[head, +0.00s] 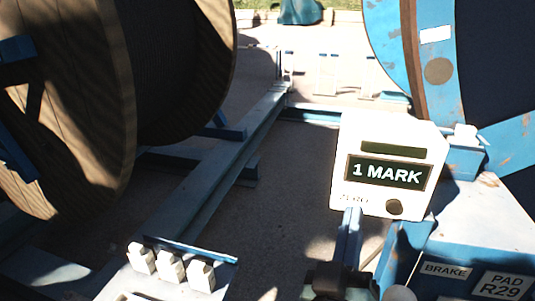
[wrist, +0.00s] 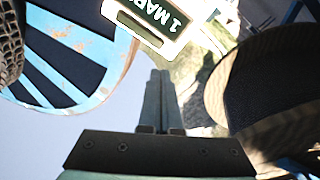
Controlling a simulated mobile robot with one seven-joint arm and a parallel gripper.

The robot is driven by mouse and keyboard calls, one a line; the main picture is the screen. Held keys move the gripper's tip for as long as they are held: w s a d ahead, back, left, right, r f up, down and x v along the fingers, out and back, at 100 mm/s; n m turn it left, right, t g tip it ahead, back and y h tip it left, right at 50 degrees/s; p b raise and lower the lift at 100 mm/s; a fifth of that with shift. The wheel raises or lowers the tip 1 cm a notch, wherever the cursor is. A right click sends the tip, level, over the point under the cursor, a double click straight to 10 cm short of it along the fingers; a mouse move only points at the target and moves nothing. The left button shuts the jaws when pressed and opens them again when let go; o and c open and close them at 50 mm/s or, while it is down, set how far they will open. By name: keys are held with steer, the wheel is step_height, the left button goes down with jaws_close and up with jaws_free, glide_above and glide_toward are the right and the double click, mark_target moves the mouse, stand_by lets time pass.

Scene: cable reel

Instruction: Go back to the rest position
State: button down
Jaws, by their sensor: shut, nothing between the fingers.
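My gripper (head: 349,238) shows at the bottom centre-right of the head view, just below the white display box (head: 432,150). In the wrist view my gripper (wrist: 159,98) points up the picture with its two fingers together and nothing between them. The box carries a dark panel reading "1 MARK", with a small "ZERO" label and a dark round knob below it. The box also shows at the top of the wrist view (wrist: 187,38). I cannot tell from the head view how far the fingertips are from the box.
A large wooden cable reel (head: 70,100) stands at the left, and a blue reel (head: 395,50) at the upper right. A blue steel rail (head: 215,170) runs between them. Several white blocks (head: 170,268) sit at the lower left. "BRAKE" (head: 446,270) and "PAD R29" (head: 502,286) labels are at the lower right.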

steer(key=s+a+r+t+y, duration=0.2)
steer(key=s+a+r, duration=0.1)
steer(key=r, duration=0.7)
steer(key=s+a+r+m+t+y, duration=0.1)
steer(key=s+a+r+t+y, duration=0.2)
steer(key=r, duration=0.7)
steer(key=s+a+r+t+y, duration=0.2)
steer(key=a+r, duration=0.4)
steer(key=r, duration=0.4)
steer(key=shift+s+t+b, duration=0.4)
steer(key=shift+s+t, duration=0.1)
steer(key=shift+t, duration=0.2)
